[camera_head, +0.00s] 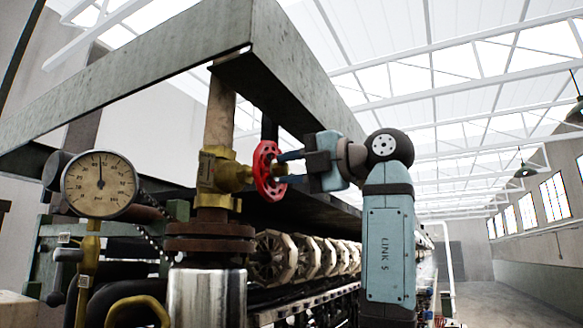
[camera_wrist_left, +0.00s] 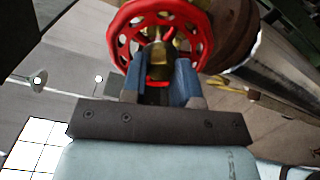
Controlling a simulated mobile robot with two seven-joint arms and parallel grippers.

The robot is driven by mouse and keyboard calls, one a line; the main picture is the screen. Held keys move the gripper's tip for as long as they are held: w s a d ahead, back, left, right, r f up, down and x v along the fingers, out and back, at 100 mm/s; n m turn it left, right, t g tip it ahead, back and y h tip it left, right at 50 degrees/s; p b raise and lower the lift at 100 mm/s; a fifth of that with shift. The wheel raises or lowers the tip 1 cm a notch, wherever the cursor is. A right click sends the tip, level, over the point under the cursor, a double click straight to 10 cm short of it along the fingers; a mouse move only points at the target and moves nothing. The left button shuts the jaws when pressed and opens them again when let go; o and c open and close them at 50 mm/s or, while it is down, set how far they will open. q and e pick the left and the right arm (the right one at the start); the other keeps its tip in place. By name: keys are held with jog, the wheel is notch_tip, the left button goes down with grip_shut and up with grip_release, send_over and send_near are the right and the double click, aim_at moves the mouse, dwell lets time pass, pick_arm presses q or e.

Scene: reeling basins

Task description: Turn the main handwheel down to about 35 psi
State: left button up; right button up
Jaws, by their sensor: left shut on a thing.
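The red handwheel (camera_head: 269,172) sits on the right side of a brass valve (camera_head: 214,177) on a vertical pipe. My left gripper (camera_head: 284,167) reaches it from the right, its blue fingers at the wheel's face. The pressure gauge (camera_head: 99,184), marked psi, is to the left of the valve. Its dark needle points almost straight up; the small numbers are hard to read. My right gripper is not in view.
A heavy grey frame beam (camera_head: 190,75) runs above the valve and gripper. A rusty flange (camera_head: 209,237) and a shiny metal cylinder (camera_head: 207,298) stand below the valve. A row of pale reels (camera_head: 305,257) runs back beneath the wheel. The aisle at right is open.

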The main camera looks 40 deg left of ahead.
pick_arm(q)
jog(key=m, duration=1.2)
jog(key=o, duration=0.8)
jog(key=shift+d, duration=0.1)
jog(key=p+v, duration=0.2)
jog(key=v, duration=0.5)
